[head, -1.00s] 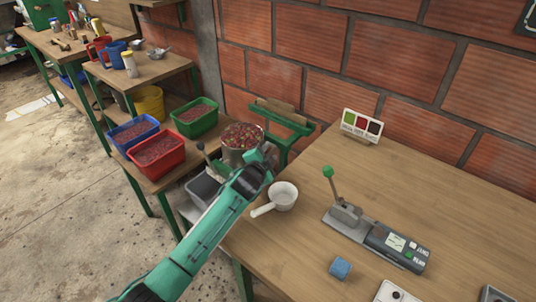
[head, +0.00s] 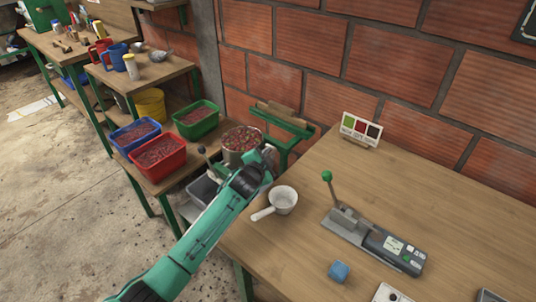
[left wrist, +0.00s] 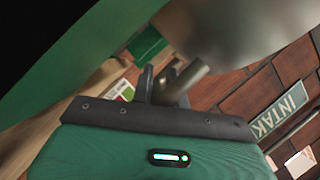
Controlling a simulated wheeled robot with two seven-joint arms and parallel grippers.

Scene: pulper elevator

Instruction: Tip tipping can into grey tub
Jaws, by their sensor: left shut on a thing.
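The tipping can (head: 229,157) is a round metal can full of red and dark cherries. It looks about upright, beyond the left corner of the big wooden table. My left gripper (head: 267,158) is at its right side, shut on the can's handle. In the left wrist view, the fingers (left wrist: 160,86) are at a grey bar handle (left wrist: 188,80), under the blurred can (left wrist: 225,28). The grey tub (head: 202,191) is left of and below the can, partly hidden by my left arm. The right gripper is not in view.
Red (head: 160,172), blue (head: 136,146) and green (head: 196,131) tubs of cherries stand on the bench at left. A white ladle-like cup (head: 283,200) and a lever device (head: 372,240) are on the big table (head: 440,185). A brick wall (head: 320,60) stands behind.

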